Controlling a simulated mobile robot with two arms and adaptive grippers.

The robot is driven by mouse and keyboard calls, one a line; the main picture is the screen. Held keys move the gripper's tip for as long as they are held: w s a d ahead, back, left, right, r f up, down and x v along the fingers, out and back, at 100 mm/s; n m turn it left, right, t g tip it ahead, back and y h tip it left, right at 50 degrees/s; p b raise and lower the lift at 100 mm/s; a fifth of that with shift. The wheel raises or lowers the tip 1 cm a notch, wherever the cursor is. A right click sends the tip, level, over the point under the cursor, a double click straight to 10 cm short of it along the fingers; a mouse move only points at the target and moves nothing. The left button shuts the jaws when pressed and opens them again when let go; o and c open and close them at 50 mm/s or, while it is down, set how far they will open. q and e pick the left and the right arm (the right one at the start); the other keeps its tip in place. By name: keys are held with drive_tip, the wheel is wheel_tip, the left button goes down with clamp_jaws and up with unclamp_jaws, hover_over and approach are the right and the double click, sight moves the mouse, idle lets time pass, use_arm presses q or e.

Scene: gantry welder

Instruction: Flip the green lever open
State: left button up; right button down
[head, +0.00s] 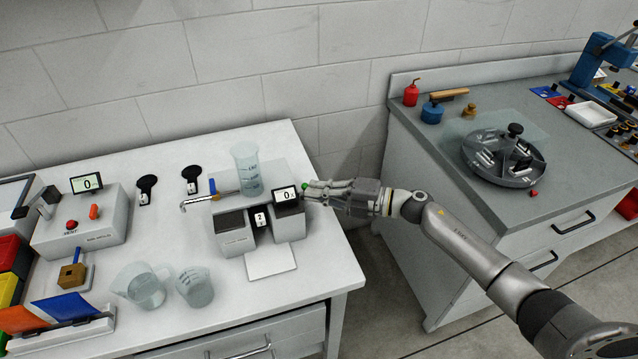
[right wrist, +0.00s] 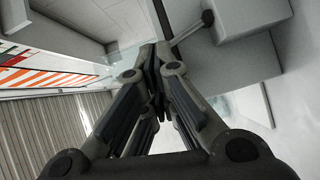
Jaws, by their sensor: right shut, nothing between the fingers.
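The green lever (head: 304,186) shows as a small green knob at the right side of the grey two-block machine with a display (head: 286,194), on the white bench. My right gripper (head: 311,190) reaches in from the right, with its fingertips close by the knob. Its fingers are shut and empty; they also show shut in the right wrist view (right wrist: 155,65). There, a thin rod (right wrist: 187,34) with a dark ball end runs just beside the fingertips, by a grey block. I cannot tell whether the fingers touch it. My left gripper is out of view.
A measuring beaker (head: 246,170) stands on the machine, with a blue-handled tap (head: 212,188) to its left. Two clear jugs stand at the front left. A gap separates the white bench from the grey-topped cabinet (head: 470,200). The bench's front right corner is clear.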

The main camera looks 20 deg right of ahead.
use_arm(q)
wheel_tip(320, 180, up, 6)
drive_tip(key=p, duration=0.5)
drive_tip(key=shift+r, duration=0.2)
use_arm(e)
drive_tip(key=w+m+g, duration=0.1)
drive_tip(key=w+r+m+h, duration=0.1)
drive_tip(key=w, duration=0.1)
drive_tip(key=shift+w+a+r+m+g, duration=0.1)
drive_tip(key=shift+w+r+m+g, duration=0.05)
drive_tip(key=shift+m+g, duration=0.25)
use_arm(q)
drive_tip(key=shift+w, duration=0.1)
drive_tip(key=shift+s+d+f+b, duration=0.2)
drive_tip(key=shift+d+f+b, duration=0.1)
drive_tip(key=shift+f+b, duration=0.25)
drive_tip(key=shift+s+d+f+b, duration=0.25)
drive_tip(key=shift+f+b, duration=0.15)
drive_tip(key=shift+b, duration=0.1)
use_arm(e)
drive_tip(key=w+r+v, duration=0.1)
drive_tip(key=r+v, duration=0.1)
drive_tip(key=v, duration=1.1)
drive_tip(key=shift+d+r, duration=0.3)
drive_tip(key=shift+r, duration=0.2)
drive_tip(key=shift+w, duration=0.2)
